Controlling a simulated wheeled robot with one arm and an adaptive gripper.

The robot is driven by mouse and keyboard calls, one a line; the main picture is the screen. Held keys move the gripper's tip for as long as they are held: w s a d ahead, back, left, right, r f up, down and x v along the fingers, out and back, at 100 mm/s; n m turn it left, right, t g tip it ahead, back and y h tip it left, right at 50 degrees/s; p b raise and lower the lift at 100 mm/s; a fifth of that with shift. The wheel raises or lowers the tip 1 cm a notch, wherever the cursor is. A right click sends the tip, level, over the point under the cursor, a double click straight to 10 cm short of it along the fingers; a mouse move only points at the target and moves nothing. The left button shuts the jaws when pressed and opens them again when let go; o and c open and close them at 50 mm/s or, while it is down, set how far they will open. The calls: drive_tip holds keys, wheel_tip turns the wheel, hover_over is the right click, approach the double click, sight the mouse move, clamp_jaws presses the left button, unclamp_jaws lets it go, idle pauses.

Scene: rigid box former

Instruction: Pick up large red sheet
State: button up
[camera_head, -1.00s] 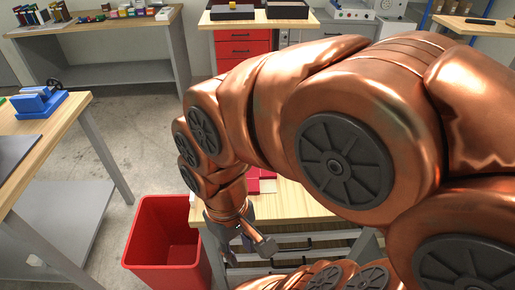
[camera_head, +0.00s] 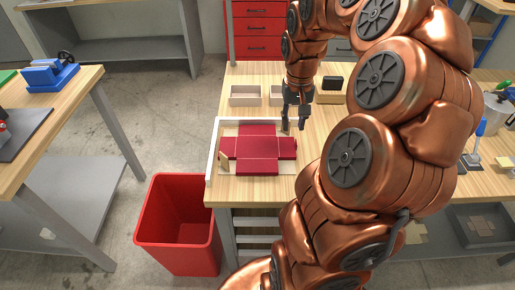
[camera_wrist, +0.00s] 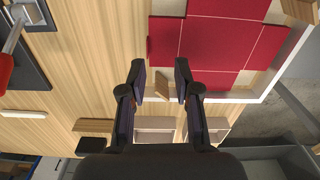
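The large red sheet (camera_head: 257,150) is a flat cross-shaped blank with crease lines. It lies in a pale, white-edged frame (camera_head: 210,150) on the wooden table. In the wrist view the red sheet (camera_wrist: 222,42) fills the upper right, partly cut off by the picture's top edge. My gripper (camera_head: 294,122) points down near the sheet's far right side. In the wrist view my gripper (camera_wrist: 160,68) is open, with nothing held between its fingertips.
Small wooden blocks (camera_wrist: 162,87) stand around the sheet, one seen between my fingers. Two shallow bins (camera_head: 245,95) sit behind the frame. A red waste bin (camera_head: 180,225) stands on the floor left of the table. A blue vise (camera_head: 52,73) is on the left bench.

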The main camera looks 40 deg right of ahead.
drive_tip(key=shift+m, duration=0.4)
drive_tip(key=shift+d+f+p, duration=0.4)
drive_tip(key=shift+f+p, duration=0.05)
drive_tip(key=shift+f, duration=0.9)
drive_tip(key=shift+d+f+p, duration=0.35)
drive_tip(key=shift+f+p, duration=0.05)
drive_tip(key=shift+f, duration=0.9)
drive_tip(key=shift+d+f+p, duration=0.4)
drive_tip(key=shift+f+p, duration=0.05)
drive_tip(key=shift+f, duration=1.25)
drive_tip(key=shift+c, duration=0.3)
clamp_jaws()
